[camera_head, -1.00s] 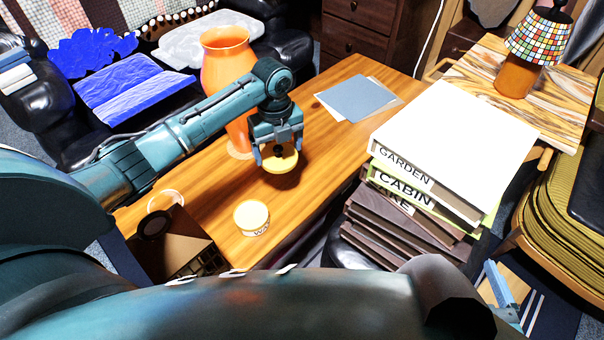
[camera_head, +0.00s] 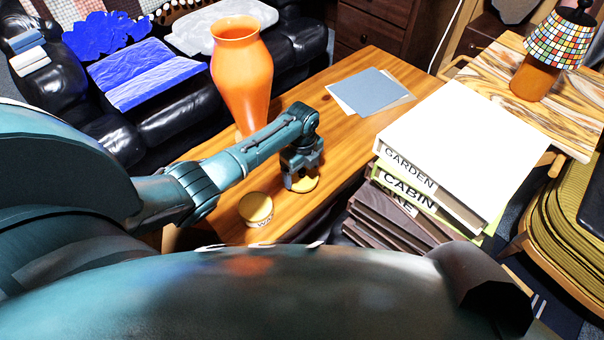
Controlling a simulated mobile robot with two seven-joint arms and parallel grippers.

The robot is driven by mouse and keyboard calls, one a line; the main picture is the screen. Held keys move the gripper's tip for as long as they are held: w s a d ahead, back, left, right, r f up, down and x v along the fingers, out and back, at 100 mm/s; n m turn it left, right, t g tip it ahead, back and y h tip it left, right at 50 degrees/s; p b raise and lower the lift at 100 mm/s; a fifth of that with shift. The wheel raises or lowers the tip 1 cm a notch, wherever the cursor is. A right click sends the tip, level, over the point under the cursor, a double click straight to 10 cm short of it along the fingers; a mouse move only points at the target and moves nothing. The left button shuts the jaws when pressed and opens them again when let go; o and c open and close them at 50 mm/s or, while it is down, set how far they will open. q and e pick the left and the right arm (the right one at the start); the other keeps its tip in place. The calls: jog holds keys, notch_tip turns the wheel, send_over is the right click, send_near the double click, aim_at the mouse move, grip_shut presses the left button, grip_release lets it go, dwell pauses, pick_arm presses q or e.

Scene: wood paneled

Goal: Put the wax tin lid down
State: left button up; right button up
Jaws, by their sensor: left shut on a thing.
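My left gripper (camera_head: 302,176) is shut on the pale yellow wax tin lid (camera_head: 305,186). The lid shows below the fingers, low over the wooden table and close to its front edge. I cannot tell whether it touches the wood. The lid and the tin are apart. My right gripper is not in view.
A tall orange vase (camera_head: 242,80) stands behind my left arm. Blue and white sheets (camera_head: 368,94) lie farther back on the table (camera_head: 345,135). Stacked binders (camera_head: 455,140) stand to the right, past the table's edge. Bare wood lies between the lid and the sheets.

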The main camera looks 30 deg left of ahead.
pick_arm(q)
jog(key=shift+f, duration=0.45)
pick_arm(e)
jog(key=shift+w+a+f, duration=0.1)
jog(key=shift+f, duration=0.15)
pick_arm(q)
jog(key=shift+f, duration=0.2)
jog(key=o, duration=0.9)
jog(key=shift+c, duration=0.2)
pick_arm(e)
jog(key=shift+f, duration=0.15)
pick_arm(q)
jog(key=shift+r, duration=0.15)
